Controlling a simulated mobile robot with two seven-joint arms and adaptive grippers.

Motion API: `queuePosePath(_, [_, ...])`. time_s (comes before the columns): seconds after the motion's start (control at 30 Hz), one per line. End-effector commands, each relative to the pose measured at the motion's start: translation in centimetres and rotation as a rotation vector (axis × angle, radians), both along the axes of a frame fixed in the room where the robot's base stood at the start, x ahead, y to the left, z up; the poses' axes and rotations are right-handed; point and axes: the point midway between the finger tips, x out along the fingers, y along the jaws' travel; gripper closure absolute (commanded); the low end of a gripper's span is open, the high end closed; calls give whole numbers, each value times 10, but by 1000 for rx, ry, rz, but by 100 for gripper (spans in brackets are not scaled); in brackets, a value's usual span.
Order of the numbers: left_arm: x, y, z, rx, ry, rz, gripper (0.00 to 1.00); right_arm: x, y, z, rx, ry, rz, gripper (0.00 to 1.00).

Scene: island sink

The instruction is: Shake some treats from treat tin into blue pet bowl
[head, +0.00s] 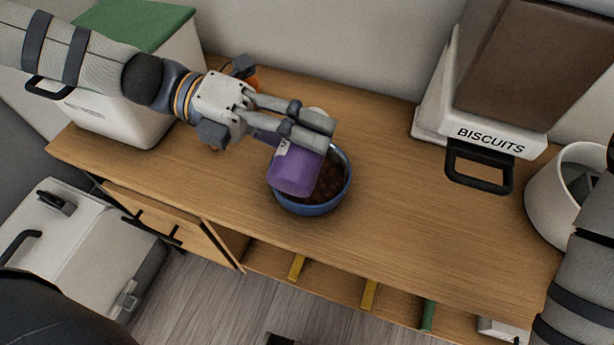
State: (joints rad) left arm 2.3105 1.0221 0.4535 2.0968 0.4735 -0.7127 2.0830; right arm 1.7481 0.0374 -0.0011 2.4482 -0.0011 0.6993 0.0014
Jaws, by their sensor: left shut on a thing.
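The purple treat tin (297,172) is held tilted over the blue pet bowl (310,210). My left gripper (312,130) reaches in from the upper left and is shut on the tin. The tin covers the left part of the bowl, and its mouth is hidden from this view. The bowl stands on the wooden counter, and brown pieces show inside it.
A white bin labelled BISCUITS (490,142) with a brown lid stands at the back right. A white round container (555,190) is beside it. A green-lidded white bin (135,120) stands at the left. The wooden counter (420,220) is clear right of the bowl.

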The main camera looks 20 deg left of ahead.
Motion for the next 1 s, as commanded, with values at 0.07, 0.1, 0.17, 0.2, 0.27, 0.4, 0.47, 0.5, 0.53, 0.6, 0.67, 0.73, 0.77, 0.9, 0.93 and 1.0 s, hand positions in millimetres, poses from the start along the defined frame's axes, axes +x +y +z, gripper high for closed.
queuePosePath(0.07, [0, 0, 9, -10, -193, 5, 86, 6, 0, 6, 0, -21, 0, 53])
queuePosePath(0.1, [-1, 0, 11, -14, -294, 4, 86, 6, 0, 6, 0, -20, 0, 53])
queuePosePath(0.17, [-1, 0, 12, -19, -446, 6, 86, 4, 0, 4, 0, -16, 0, 53])
queuePosePath(0.2, [0, 1, 13, -22, -548, 6, 86, 2, 0, 2, 0, -7, 0, 53])
queuePosePath(0.27, [0, 1, 14, -27, -701, 8, 86, -3, 0, -3, 0, 10, 0, 53])
queuePosePath(0.4, [1, 1, 18, -38, -1063, 9, 86, -20, 0, -20, 0, 69, 1, 53])
queuePosePath(0.47, [1, 1, 21, -42, -1199, 6, 86, -27, 0, -27, 0, 93, 1, 53])
queuePosePath(0.5, [1, 1, 24, -43, -1273, 6, 86, -30, 0, -31, 0, 103, 0, 53])
queuePosePath(0.53, [1, 0, 25, -45, -1316, 4, 86, -32, 0, -33, 0, 109, 0, 53])
queuePosePath(0.6, [0, 0, 30, -47, -1375, 2, 86, -33, 0, -33, 0, 111, 0, 53])
queuePosePath(0.67, [0, 0, 33, -47, -1389, 0, 86, -31, 0, -32, 0, 108, 0, 53])
queuePosePath(0.73, [0, 0, 35, -47, -1390, 0, 86, -30, 0, -31, 0, 104, 0, 53])
queuePosePath(0.77, [0, 0, 35, -47, -1390, 0, 86, -30, 0, -31, 0, 103, 0, 53])
queuePosePath(0.9, [0, 0, 35, -47, -1389, 0, 86, -30, 0, -31, 0, 103, 0, 53])
queuePosePath(0.93, [0, 0, 35, -47, -1389, 0, 86, -30, 0, -31, 0, 103, 0, 53])
queuePosePath(1.0, [0, 0, 35, -47, -1388, 0, 86, -30, 0, -31, 0, 103, 0, 53])
